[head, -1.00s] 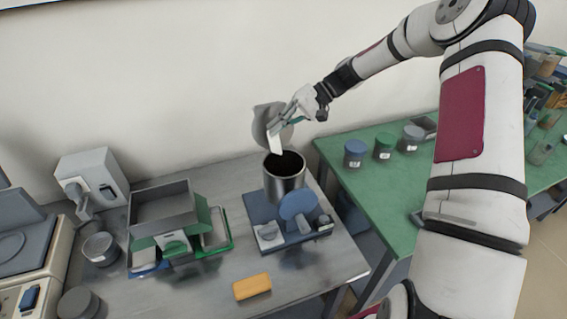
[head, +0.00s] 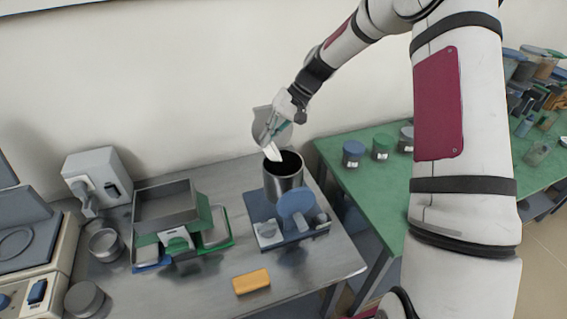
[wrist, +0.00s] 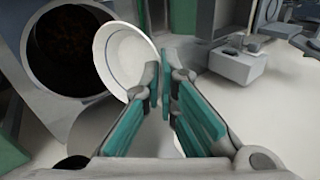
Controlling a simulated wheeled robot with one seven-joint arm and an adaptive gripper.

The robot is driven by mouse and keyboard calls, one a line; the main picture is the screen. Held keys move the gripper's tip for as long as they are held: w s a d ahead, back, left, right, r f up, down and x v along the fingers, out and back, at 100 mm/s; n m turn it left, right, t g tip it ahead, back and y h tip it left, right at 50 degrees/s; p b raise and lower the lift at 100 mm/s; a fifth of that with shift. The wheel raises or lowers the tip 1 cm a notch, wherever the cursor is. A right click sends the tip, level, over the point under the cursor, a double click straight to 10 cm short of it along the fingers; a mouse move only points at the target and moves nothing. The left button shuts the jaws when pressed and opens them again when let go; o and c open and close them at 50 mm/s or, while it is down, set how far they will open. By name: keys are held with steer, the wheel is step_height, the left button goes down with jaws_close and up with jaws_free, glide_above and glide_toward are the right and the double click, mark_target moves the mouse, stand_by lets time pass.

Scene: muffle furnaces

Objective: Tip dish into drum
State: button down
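The drum (head: 283,184) is an open-topped, shiny metal cylinder with a dark inside, standing on a blue base on the grey bench. It also shows at upper left in the wrist view (wrist: 42,55). The white dish (head: 272,153) is tilted steeply, with its lower edge at the drum's mouth. In the wrist view the dish (wrist: 128,58) is a round shallow bowl beside the drum's opening. My gripper (wrist: 165,88) has green finger pads and is shut on the dish's rim.
A grey disc (head: 263,124) stands upright behind the drum, close to my gripper. A blue disc (head: 297,202) is at the drum's front. A grey tray (head: 165,205), a yellow block (head: 251,281) and a green table (head: 345,195) with several jars are nearby.

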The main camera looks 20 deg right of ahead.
steer(key=shift+w+a+f+h+b, duration=0.1)
steer(key=shift+a+f+h+b, duration=0.1)
steer(key=shift+a+h, duration=0.25)
steer(key=shift+w+a+f+h+b, duration=0.1)
steer(key=shift+a+f+h+b, duration=0.1)
steer(key=shift+a+h, duration=0.25)
steer(key=shift+a+f+h+b, duration=0.2)
steer(key=shift+h+b, duration=0.05)
steer(key=shift+h, duration=0.35)
steer(key=shift+a+f+h+b, duration=0.15)
steer(key=shift+a+h+b, duration=0.1)
steer(key=shift+h, duration=0.35)
steer(key=shift+g, duration=0.3)
steer(key=h, duration=0.1)
steer(key=a+f+h+b, duration=0.1)
steer(key=h+b, duration=0.1)
steer(key=h, duration=0.1)
steer(key=shift+w+a+f, duration=0.1)
steer(key=shift+a+f, duration=0.25)
